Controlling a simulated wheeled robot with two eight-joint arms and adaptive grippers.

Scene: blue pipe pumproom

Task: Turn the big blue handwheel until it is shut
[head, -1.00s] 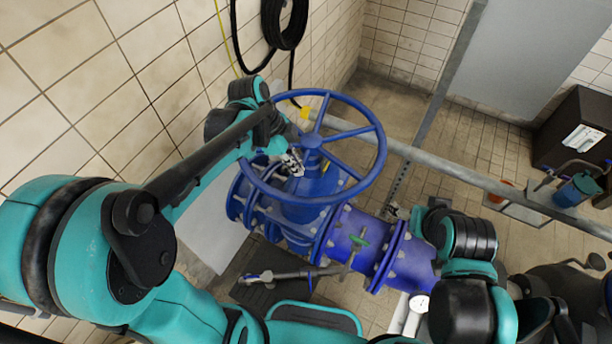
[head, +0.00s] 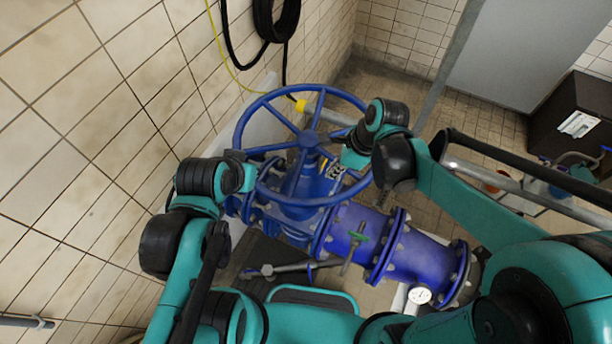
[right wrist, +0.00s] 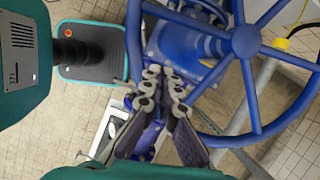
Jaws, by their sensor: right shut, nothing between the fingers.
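The big blue handwheel (head: 311,90) sits on top of the blue valve (head: 345,225), its hub (head: 308,138) joined to the rim by several spokes. My right gripper (head: 335,172) is at the wheel's right side, between hub and rim in the picture. In the right wrist view its fingers (right wrist: 162,80) are shut and empty, left of the wheel (right wrist: 225,140); whether they touch it I cannot tell. My left arm ends at the wheel's left rim; its fingers are hidden or too unclear to make out.
A tiled wall (head: 100,100) stands close on the left, with a coiled black hose (head: 278,18). A grey pipe (head: 500,178) runs behind my right arm. A gauge (head: 419,295) and a small green handle (head: 357,237) are near the valve. A dark cabinet (head: 570,120) stands far right.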

